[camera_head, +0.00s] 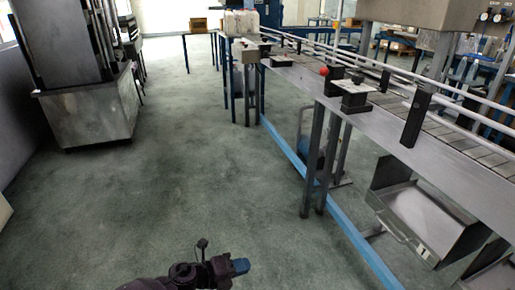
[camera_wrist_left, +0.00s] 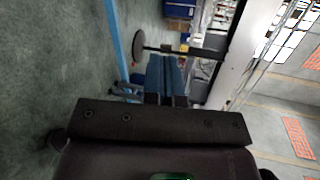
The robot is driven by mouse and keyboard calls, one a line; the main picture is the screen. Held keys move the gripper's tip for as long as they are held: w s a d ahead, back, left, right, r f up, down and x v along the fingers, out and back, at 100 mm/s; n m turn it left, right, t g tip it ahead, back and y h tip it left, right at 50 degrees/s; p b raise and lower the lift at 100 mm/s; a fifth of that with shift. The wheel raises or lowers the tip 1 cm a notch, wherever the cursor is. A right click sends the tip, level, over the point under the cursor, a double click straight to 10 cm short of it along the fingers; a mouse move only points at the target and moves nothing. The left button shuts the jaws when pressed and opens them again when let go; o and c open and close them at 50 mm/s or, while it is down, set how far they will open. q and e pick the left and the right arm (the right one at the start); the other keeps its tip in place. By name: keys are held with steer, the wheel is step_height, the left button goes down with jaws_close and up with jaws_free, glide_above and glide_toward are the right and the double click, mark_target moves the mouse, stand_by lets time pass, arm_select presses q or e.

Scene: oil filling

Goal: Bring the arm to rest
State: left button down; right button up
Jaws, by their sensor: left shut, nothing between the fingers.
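My left gripper (camera_head: 240,266) shows at the bottom of the head view, low over the open green-grey floor. Its blue fingers are together with nothing held. In the left wrist view, my left gripper (camera_wrist_left: 166,75) points away from the camera with its two blue fingers side by side and shut. The left arm comes in dark along the bottom edge of the head view. My right gripper is in neither view.
A long conveyor (camera_head: 435,133) with metal rails runs along the right side. A blue floor-level bar (camera_head: 345,245) runs beneath its front. A metal bin (camera_head: 425,220) hangs under it. A grey cabinet (camera_head: 90,110) stands at the left. The floor (camera_head: 190,170) between is clear.

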arm_select(q)
steer(key=w+a+y, duration=0.1)
steer(key=w+a, duration=0.1)
steer(key=a, duration=0.4)
steer(key=s+a+r+n+t+y, duration=0.1)
steer(key=s+a+n+y, duration=0.3)
steer(key=s+a+n, duration=0.7)
steer(key=s+a+r+n+y, duration=0.1)
steer(key=s+a+n+y, duration=0.4)
steer(key=s, duration=1.1)
steer(key=s+a+r+n+t+y, duration=0.1)
steer(key=s+a+n+y, duration=0.1)
steer(key=s+a+n, duration=0.9)
steer(key=shift+s+d+n+t+y, duration=0.65)
steer(key=shift+d+n, duration=1.05)
steer(key=shift+d, duration=3.55)
step_height(320, 180, up, 10)
steer(key=n+t+p, duration=0.1)
steer(key=p, duration=1.2)
steer(key=shift+a+f, duration=0.15)
steer(key=shift+a, duration=0.1)
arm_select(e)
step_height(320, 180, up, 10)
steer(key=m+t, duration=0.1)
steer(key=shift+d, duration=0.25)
arm_select(q)
steer(key=shift+s, duration=0.1)
